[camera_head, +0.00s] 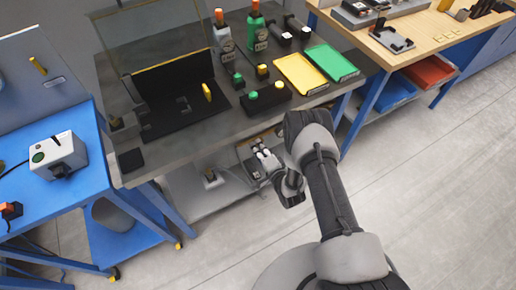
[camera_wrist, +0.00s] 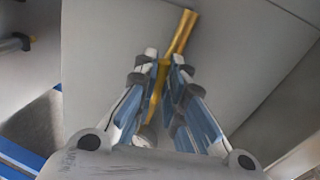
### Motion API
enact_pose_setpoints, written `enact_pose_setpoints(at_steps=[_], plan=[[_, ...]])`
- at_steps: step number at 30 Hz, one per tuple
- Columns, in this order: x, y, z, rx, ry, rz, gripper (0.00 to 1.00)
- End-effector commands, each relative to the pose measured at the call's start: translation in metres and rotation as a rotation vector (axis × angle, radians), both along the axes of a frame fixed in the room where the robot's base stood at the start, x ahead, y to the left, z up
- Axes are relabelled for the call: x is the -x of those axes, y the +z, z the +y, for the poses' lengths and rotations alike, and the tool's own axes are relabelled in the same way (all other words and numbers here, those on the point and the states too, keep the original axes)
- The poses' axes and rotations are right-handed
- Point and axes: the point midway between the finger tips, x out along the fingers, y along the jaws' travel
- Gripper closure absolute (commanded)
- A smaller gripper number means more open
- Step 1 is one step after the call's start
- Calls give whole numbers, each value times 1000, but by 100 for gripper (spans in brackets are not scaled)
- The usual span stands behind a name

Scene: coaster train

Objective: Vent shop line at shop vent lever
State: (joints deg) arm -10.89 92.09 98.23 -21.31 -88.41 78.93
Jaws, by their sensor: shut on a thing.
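The shop vent lever appears in the wrist view as a yellow bar (camera_wrist: 182,32) in front of a plain grey surface. It passes between the two fingertips of my gripper (camera_wrist: 163,62), which is shut on it. The bar continues down between the fingers, where it is partly hidden. In the head view my gripper (camera_head: 262,154) is low at the front of the dark workbench (camera_head: 190,143), below its top. The lever is too small and covered there to make out clearly.
The bench top holds a yellow tray (camera_head: 301,74), a green tray (camera_head: 331,64), a button box (camera_head: 265,98) and bottles. A blue cart (camera_head: 85,105) stands left, a wood-topped bench (camera_head: 447,32) right. The floor in front is clear.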

Motion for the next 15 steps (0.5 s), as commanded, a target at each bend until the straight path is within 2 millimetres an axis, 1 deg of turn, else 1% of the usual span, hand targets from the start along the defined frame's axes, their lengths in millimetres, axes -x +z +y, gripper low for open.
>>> enact_pose_setpoints(at_steps=[6, 15], plan=[[-1, 4, 0, -78, 0, 49, 100], [-1, 6, 0, -117, 0, 75, 100]])
